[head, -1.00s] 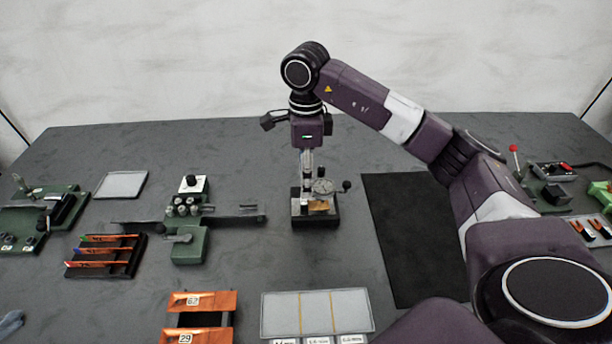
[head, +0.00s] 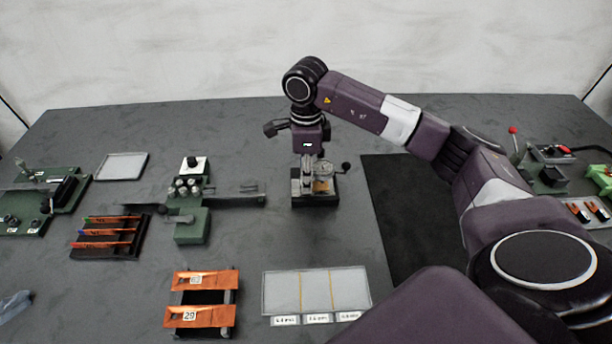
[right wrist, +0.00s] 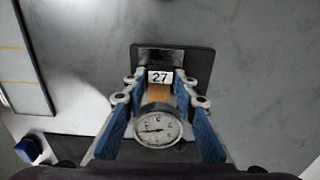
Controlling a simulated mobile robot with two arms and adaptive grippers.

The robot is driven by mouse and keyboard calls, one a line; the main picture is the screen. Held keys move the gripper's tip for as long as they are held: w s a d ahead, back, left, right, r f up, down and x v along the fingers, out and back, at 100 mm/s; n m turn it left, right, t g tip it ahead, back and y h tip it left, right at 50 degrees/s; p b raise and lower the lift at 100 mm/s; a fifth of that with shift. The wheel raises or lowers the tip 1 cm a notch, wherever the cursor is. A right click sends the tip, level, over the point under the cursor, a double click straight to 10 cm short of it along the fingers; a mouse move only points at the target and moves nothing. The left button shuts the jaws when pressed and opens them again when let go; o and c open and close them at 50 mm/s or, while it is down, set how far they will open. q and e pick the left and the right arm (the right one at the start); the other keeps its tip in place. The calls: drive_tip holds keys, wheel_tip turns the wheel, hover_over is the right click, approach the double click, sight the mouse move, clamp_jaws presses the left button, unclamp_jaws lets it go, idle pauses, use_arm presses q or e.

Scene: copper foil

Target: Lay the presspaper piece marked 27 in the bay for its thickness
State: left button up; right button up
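The presspaper piece marked 27 (right wrist: 158,93) is tan with a white label. It lies at the dial gauge (right wrist: 158,128), and its orange edge also shows in the head view (head: 322,186). My right gripper (right wrist: 161,88) is low over the gauge, its blue-padded fingers apart on either side of the piece and dial. Little gap shows beside the piece; contact is unclear. The pale bay tray (head: 283,292), split by two yellow lines, lies at the front middle with small labels along its near edge. My left gripper is not in view.
A dark rack of orange strips (head: 107,240) and a green fixture (head: 190,226) are further left. A black mat (head: 400,225) lies right of the gauge.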

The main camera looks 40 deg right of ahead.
drive_tip(key=c, duration=0.5)
drive_tip(key=o, duration=0.4)
drive_tip(key=c, duration=0.4)
drive_tip(key=shift+o, duration=0.2)
drive_tip(key=shift+r, duration=0.1)
drive_tip(key=shift+w+a, duration=0.45)
drive_tip(key=shift+a, duration=0.3)
drive_tip(key=shift+w+a, duration=0.5)
drive_tip(key=shift+a, duration=0.3)
drive_tip(key=shift+w+a, duration=0.45)
drive_tip(key=shift+a, duration=0.3)
drive_tip(key=shift+r, duration=0.1)
wheel_tip(320, 180, up, 7)
drive_tip(key=p, duration=0.4)
